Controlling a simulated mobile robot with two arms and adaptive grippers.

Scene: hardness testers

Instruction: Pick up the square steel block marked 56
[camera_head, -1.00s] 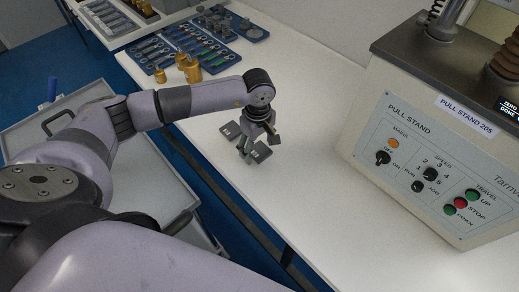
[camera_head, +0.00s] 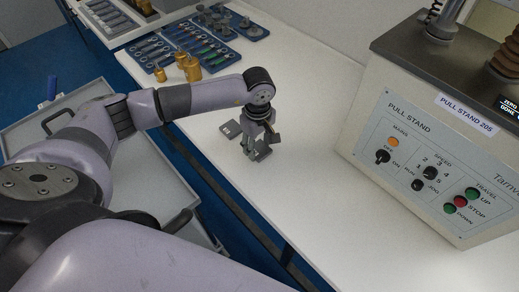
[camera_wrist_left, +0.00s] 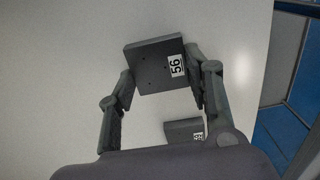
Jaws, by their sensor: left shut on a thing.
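The square steel block marked 56 (camera_wrist_left: 158,65) is dark grey with a white label and sits between the two fingers of my left gripper (camera_wrist_left: 160,92) in the left wrist view. In the head view my left gripper (camera_head: 254,148) points down over the white table, shut on this block (camera_head: 263,154), which is partly hidden by the fingers. I cannot tell whether the block touches the table. A second grey block (camera_head: 231,129) lies just up-left of the gripper. It also shows near the right finger in the wrist view (camera_wrist_left: 183,130), its label too small to read. My right gripper is not in view.
The pull stand (camera_head: 430,150) stands on the right of the table. Brass weights (camera_head: 191,70) and a blue tool tray (camera_head: 205,52) lie at the back left. The white table (camera_head: 320,215) is clear in front of the gripper. Its left edge drops to blue floor.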

